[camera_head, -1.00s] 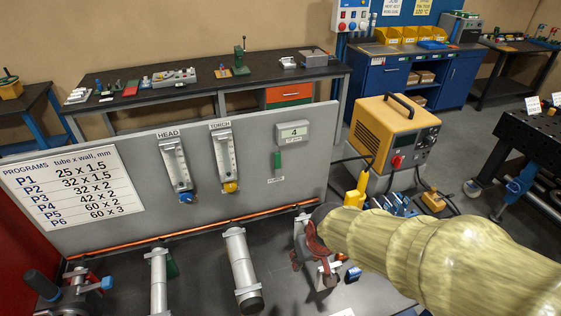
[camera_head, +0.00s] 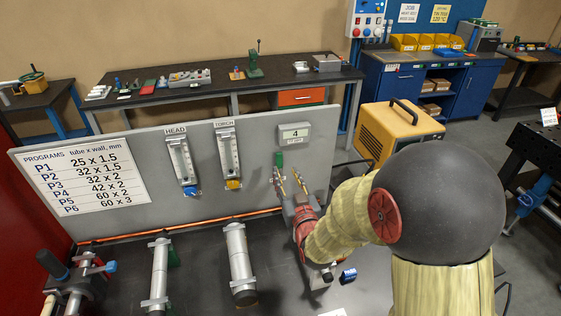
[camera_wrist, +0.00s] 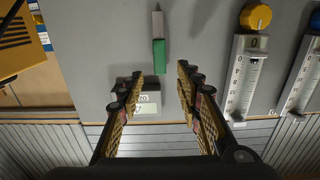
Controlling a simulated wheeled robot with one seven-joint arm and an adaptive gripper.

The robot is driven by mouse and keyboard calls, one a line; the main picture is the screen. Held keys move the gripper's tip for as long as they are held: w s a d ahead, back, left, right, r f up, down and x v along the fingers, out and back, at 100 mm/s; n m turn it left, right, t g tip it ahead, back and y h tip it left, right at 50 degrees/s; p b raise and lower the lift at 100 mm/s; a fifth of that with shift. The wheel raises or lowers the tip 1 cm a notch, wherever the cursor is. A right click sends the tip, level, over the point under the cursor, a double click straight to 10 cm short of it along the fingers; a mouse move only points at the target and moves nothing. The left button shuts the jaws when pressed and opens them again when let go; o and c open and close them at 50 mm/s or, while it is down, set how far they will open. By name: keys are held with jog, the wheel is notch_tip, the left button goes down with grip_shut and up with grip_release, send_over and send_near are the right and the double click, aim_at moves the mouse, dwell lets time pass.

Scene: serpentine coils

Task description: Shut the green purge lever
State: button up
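The green purge lever (camera_head: 279,158) is on the grey upright panel, below a small display box. In the head view my gripper hides what lies under it. In the wrist view, which looks upside down, the green lever (camera_wrist: 159,56) stands upright in line with a narrow grey piece. My gripper (camera_head: 287,172) is in front of the panel with its fingers pointing at the lever. In the wrist view my gripper (camera_wrist: 160,70) is open and empty, and the lever shows between its two fingertips. I cannot tell whether a finger touches it.
The display box (camera_head: 294,134) sits just above the lever. Two flow meters, labelled TORCH (camera_head: 229,158) and HEAD (camera_head: 183,164), are to the left. A copper tube (camera_head: 180,226) runs along the panel's foot. A yellow machine (camera_head: 392,132) stands at the right.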

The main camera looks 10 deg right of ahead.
aim_at(280, 158)
jog(key=w, duration=0.7)
jog(key=shift+w+r, duration=0.15)
jog(key=shift+w, duration=0.25)
jog(key=shift+c, duration=1.4)
grip_shut()
